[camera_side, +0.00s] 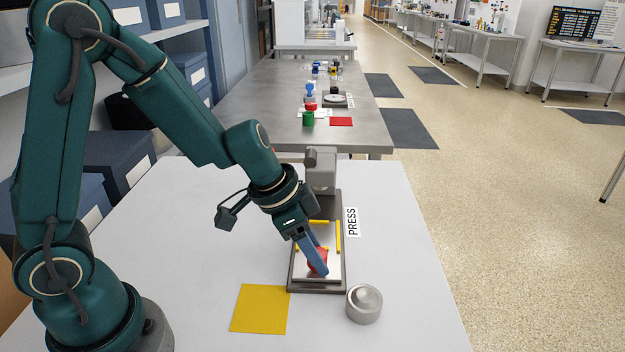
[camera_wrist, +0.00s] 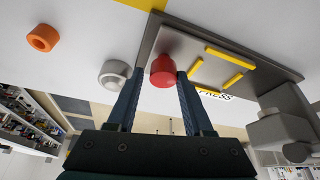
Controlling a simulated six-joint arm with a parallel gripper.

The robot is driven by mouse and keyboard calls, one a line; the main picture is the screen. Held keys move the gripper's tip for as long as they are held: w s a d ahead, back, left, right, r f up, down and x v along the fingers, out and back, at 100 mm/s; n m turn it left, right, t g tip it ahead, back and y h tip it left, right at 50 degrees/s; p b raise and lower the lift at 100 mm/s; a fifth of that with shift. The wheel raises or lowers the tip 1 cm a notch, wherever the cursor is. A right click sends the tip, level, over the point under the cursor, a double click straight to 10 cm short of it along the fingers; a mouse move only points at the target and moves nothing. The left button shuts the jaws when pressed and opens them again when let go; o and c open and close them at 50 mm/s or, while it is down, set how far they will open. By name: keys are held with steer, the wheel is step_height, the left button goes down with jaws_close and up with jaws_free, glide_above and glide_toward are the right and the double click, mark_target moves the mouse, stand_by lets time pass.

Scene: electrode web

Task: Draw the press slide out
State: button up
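The press (camera_side: 322,208) stands on the white table, with a dark base, a grey head and a "PRESS" label beside it. Its slide is a pale plate (camera_side: 331,272) with yellow strips and a red knob (camera_side: 318,262) near the front end. My gripper (camera_side: 318,268) reaches down at a tilt over the knob, its blue fingers partly hiding it. In the wrist view, the red knob (camera_wrist: 163,70) sits between the fingertips. A small gap shows at the left finger; the right finger is close to or touching the knob. The gripper looks open around it.
A silver round piece (camera_side: 364,303) stands just right of the press's front end. A yellow square (camera_side: 260,308) lies to the left. An orange ring (camera_wrist: 42,38) shows in the wrist view. The table in front of the press is clear.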

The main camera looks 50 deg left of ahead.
steer(key=shift+o, duration=1.2)
steer(key=shift+v, duration=0.75)
steer(key=shift+s+a+r, duration=0.15)
steer(key=shift+s+r, duration=0.05)
steer(key=shift+r, duration=0.35)
steer(key=shift+s+r, duration=0.1)
steer(key=shift+r, duration=0.4)
steer(key=shift+s+a+r, duration=0.2)
steer(key=shift+s+r, duration=0.15)
steer(key=shift+r, duration=0.25)
steer(key=shift+r, duration=0.1)
step_height(320, 180, up, 8)
